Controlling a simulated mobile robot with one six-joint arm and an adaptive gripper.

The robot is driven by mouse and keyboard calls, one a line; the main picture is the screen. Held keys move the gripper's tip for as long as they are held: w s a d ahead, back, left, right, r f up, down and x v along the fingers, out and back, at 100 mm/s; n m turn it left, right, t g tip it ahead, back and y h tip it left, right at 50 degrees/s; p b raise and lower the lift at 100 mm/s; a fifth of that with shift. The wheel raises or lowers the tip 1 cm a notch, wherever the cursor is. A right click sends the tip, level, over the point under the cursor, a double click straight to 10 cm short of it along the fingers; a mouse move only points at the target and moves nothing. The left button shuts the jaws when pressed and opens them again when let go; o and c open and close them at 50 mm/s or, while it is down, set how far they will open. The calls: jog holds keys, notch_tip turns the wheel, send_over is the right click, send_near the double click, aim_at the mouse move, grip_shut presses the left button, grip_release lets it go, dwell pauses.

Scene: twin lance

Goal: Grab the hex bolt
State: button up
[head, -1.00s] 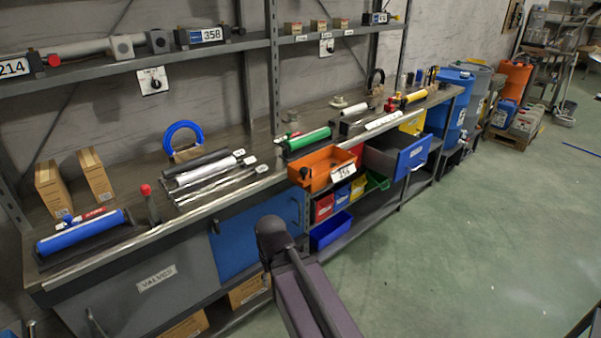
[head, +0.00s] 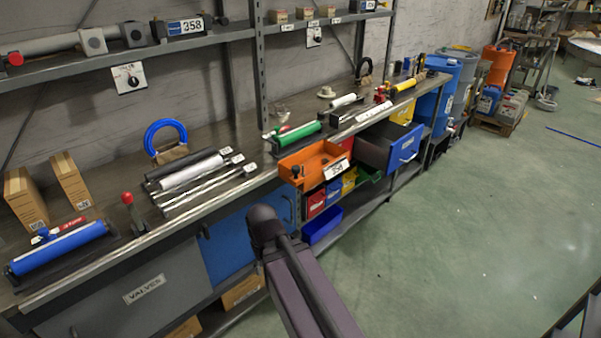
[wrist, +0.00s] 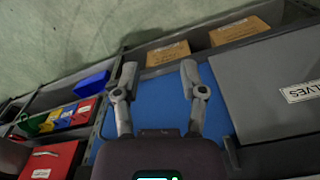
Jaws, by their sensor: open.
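I cannot pick out a hex bolt for certain. A small dark knob-like piece (head: 296,171) stands at the left front corner of the orange bin (head: 312,180), too small to identify. In the wrist view my gripper (wrist: 158,78) is open and empty, its two grey fingers apart in front of the blue cabinet door (wrist: 160,106). In the head view my dark arm reaches up from the bottom middle toward the bench front, and the gripper itself is not visible there.
The long workbench (head: 250,129) holds a blue cylinder (head: 58,247), a red-knobbed lever (head: 133,212), rods and a green cylinder (head: 293,136). A blue drawer (head: 405,152) stands open beside the orange bin. A blue bin (head: 322,224) sits below.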

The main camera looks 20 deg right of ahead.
jog(key=shift+d, duration=0.1)
jog(key=w+d+r+t+p, duration=0.4)
jog(key=w+d+r+t, duration=0.2)
jog(key=d+r, duration=0.3)
jog(key=w+d+r+n+t+y+p, duration=0.1)
jog(key=w+d+r+t+p, duration=0.4)
jog(key=d+r, duration=0.4)
jog(key=w+d+t, duration=0.1)
jog(key=w+d, duration=0.1)
jog(key=d, duration=0.4)
jog(key=shift+d+r+n+y, duration=0.25)
jog(key=shift+r+n+y, duration=0.05)
jog(key=shift+r, duration=0.05)
jog(key=b, duration=0.4)
send_near(303, 171)
jog(key=w, duration=0.2)
jog(key=shift+w+a+r, duration=0.2)
jog(key=shift+w+a, duration=0.2)
jog(key=shift+w, duration=0.3)
